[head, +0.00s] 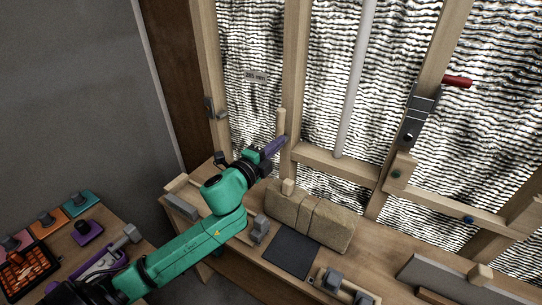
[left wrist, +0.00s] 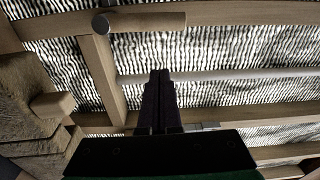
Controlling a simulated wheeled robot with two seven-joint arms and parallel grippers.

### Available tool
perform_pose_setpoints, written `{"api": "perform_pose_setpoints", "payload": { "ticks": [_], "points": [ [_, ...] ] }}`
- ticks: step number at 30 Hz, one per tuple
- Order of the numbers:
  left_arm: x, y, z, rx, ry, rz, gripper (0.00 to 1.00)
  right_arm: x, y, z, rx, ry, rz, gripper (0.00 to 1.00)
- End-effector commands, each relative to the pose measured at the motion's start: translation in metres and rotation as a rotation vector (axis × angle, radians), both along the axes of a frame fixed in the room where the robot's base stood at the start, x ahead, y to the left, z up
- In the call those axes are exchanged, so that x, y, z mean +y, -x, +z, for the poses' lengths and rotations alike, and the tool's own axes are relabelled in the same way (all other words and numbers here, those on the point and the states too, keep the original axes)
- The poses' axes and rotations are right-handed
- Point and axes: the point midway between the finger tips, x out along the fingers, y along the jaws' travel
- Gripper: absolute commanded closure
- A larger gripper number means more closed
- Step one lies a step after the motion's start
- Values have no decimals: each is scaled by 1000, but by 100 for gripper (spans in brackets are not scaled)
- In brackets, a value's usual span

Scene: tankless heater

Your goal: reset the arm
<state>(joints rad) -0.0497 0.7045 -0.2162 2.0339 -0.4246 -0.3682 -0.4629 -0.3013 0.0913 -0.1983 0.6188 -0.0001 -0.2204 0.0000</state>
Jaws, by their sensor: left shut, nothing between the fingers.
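My left arm comes in from the lower left of the head view and reaches up to the wooden stud frame (head: 292,70). My left gripper (head: 276,146) has purple fingers beside a short upright wooden piece (head: 281,125). In the left wrist view the gripper's fingers (left wrist: 160,82) are together, with nothing between them. They point at the wall framing and the wavy black-and-white wall surface behind it. Whether the fingertips touch the wood, I cannot tell. My right gripper is in neither view.
A white pipe (head: 355,80) runs up the wall, with a red-handled valve (head: 457,81) further right. A side table at lower left holds colored holders (head: 79,202).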

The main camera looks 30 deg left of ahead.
Motion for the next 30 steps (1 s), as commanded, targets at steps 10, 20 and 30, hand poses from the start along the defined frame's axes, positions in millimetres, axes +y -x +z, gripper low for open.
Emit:
{"api": "perform_pose_setpoints", "payload": {
  "ticks": [10,20,30],
  "points": [
    [4,39,0,0,-1,-1,100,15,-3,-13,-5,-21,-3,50],
    [34,70,-87,312,424,286,100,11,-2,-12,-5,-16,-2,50],
    [9,200,-227,927,997,779,100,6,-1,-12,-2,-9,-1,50]
  ]
}}
